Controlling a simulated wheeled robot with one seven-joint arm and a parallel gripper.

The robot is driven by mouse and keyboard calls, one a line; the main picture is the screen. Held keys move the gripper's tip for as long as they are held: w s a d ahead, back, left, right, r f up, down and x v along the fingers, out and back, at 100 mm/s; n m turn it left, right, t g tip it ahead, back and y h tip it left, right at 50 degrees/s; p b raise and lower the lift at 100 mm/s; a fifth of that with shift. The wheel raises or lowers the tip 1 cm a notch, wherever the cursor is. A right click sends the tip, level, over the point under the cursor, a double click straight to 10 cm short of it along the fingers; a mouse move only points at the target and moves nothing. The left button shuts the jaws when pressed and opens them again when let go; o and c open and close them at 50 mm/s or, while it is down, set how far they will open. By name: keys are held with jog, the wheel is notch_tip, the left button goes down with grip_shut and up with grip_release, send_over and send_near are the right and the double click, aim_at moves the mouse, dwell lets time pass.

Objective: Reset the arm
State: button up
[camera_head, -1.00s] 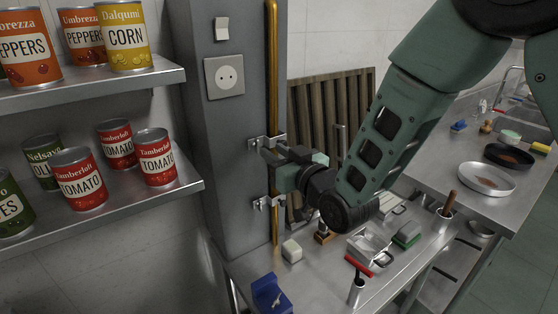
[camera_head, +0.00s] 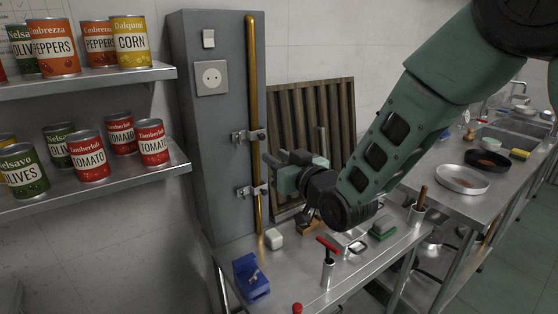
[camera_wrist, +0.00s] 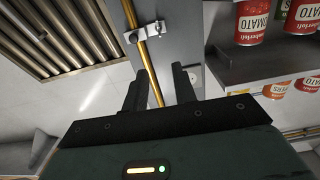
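My gripper (camera_head: 272,160) is held level above the steel table, beside the vertical brass pipe (camera_head: 253,110) on the grey column. In the wrist view, my gripper (camera_wrist: 159,88) is open, its two dark fingers apart with nothing held between them. The brass pipe (camera_wrist: 147,70) shows beyond and between the fingers. I cannot tell how small the gap between fingertips and pipe is. My arm stretches in from the upper right, bent at the wrist.
Metal clamps (camera_head: 249,136) hold the pipe to the column (camera_head: 205,140). Shelves of cans stand at left. A slatted panel (camera_head: 310,115) leans behind my gripper. Below are a blue holder (camera_head: 250,279), a white block (camera_head: 274,239), a red-handled tool (camera_head: 328,247) and a green sponge (camera_head: 383,228).

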jog(key=s+d+f+g+h, duration=0.2)
jog(key=s+d+g, duration=0.3)
jog(key=s, duration=0.6)
jog(key=s+d+f+g+h, duration=0.2)
jog(key=s+d+g+h, duration=0.2)
jog(key=s, duration=0.8)
jog(key=s+d+f+n+g+h, duration=0.1)
jog(key=s+d+g, duration=0.4)
jog(key=s, duration=0.7)
jog(key=d+f+h, duration=0.1)
jog(key=h, duration=0.1)
jog(key=shift+f+g+h+b, duration=0.3)
jog(key=shift+g+h+b, duration=0.05)
jog(key=shift+g+h, duration=0.05)
jog(key=shift+s+d, duration=0.1)
